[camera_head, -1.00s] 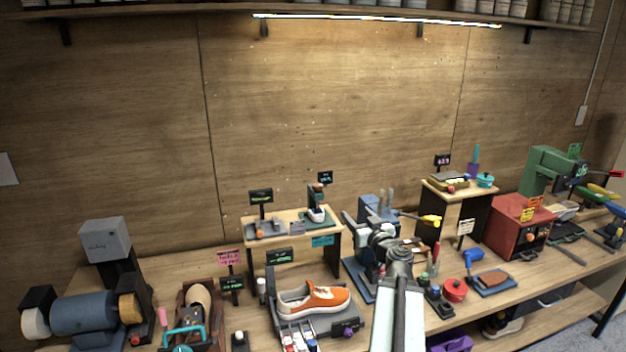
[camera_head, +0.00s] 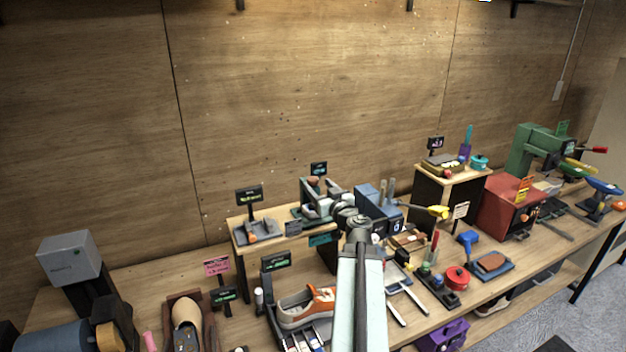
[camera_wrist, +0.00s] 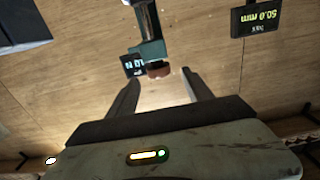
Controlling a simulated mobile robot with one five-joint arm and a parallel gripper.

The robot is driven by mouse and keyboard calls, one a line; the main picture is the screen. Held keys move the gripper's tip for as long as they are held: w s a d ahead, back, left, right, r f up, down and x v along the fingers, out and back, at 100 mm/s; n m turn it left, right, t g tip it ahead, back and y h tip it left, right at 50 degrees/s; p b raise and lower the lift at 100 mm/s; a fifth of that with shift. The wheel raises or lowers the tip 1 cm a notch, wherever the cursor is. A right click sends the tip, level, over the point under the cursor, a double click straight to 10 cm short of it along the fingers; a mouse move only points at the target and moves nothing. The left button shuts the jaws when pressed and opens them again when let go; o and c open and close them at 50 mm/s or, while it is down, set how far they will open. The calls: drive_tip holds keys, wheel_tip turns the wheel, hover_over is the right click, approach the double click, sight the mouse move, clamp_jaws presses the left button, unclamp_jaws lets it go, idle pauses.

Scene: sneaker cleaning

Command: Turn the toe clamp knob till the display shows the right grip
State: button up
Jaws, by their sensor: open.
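The toe clamp stands on the small wooden shelf, with a brown-red knob (camera_head: 313,181) on top. In the wrist view, which is upside down, its grey-teal post (camera_wrist: 149,35) ends in the knob (camera_wrist: 158,70). My gripper (camera_head: 319,198) is at the clamp in the head view and hides part of it. In the wrist view my gripper (camera_wrist: 160,79) is open, its fingers on either side of the knob with gaps showing. The small display (camera_head: 319,168) stands behind the clamp. In the wrist view the display (camera_wrist: 133,65) appears to read 1.0 N.
A second display (camera_wrist: 257,17) reads 50.0 mm and belongs to the gauge (camera_head: 262,231) left of the clamp. A blue machine (camera_head: 377,205) stands close on the right. The wall behind is bare.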

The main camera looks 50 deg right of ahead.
sight(314, 182)
drive_tip(key=x, duration=0.5)
drive_tip(key=shift+w+d, duration=0.2)
drive_tip(key=shift+w, duration=0.1)
drive_tip(key=shift+s, duration=0.15)
drive_tip(key=shift+c, duration=0.9)
clamp_jaws()
drive_tip(key=m+h, duration=0.1)
drive_tip(key=g+h, duration=0.1)
drive_tip(key=shift+a+m+h, duration=0.2)
drive_tip(key=shift+m+h, duration=0.1)
drive_tip(key=shift+m, duration=0.1)
drive_tip(key=shift+d+m+g+h, duration=0.15)
drive_tip(key=shift+m+g+h, duration=0.55)
drive_tip(key=shift+h, duration=0.2)
drive_tip(key=shift+o, duration=0.9)
unclamp_jaws()
